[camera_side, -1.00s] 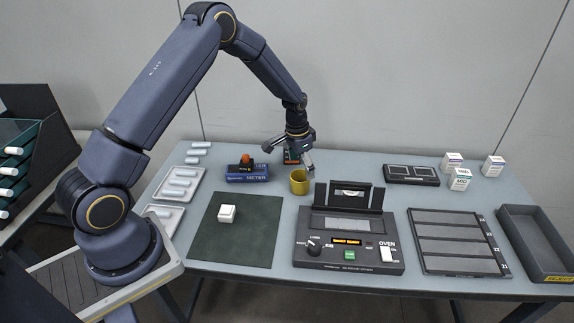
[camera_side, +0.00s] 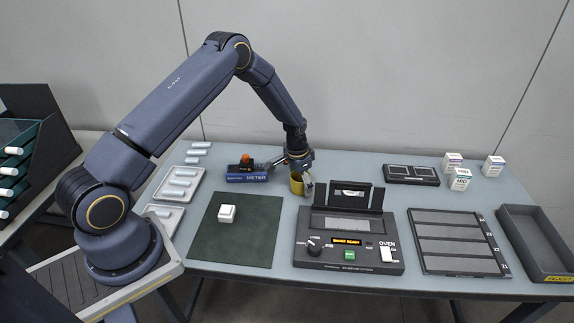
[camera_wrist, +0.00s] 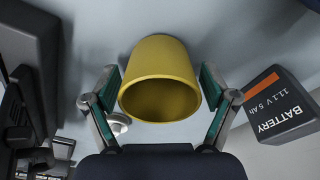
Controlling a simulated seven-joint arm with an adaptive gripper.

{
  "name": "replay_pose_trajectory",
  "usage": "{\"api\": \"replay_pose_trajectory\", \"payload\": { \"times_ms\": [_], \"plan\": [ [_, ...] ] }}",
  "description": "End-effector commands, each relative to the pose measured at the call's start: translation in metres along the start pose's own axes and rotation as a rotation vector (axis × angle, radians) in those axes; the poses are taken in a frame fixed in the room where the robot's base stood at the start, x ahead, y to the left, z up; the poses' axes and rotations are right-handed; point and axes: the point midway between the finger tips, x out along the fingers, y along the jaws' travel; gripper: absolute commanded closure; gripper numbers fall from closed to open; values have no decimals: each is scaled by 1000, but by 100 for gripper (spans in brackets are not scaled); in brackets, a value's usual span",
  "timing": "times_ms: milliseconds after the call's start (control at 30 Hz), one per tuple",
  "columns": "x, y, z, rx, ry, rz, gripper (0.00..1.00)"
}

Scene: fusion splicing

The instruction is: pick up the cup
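The yellow cup (camera_side: 297,187) stands on the grey table behind the splicer, partly hidden by my gripper in the side view. In the wrist view the cup (camera_wrist: 162,78) sits between my fingers, its open mouth facing the camera. My gripper (camera_side: 295,177) is lowered around the cup, with one finger on each side. In the wrist view my gripper (camera_wrist: 160,95) is open, and gaps show between the cup wall and the green finger pads.
A battery (camera_wrist: 280,105) lies close to the right finger in the wrist view. The black splicer (camera_side: 348,240) stands in front to the right.

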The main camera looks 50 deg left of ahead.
Motion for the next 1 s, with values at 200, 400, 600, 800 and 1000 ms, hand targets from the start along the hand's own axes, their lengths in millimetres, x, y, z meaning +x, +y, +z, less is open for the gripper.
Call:
{"api": "replay_pose_trajectory", "payload": {
  "times_ms": [200, 400, 600, 800, 1000],
  "plan": [
    [0, 0, 0, 0, 0, 0, 42],
    [0, 0, 0, 0, 0, 0, 63],
    [-1, 0, 0, 0, 1, 0, 77],
    [-2, 0, -1, 0, 1, 0, 78],
    [-19, -1, -4, 0, 4, -1, 78]
  ]
}}
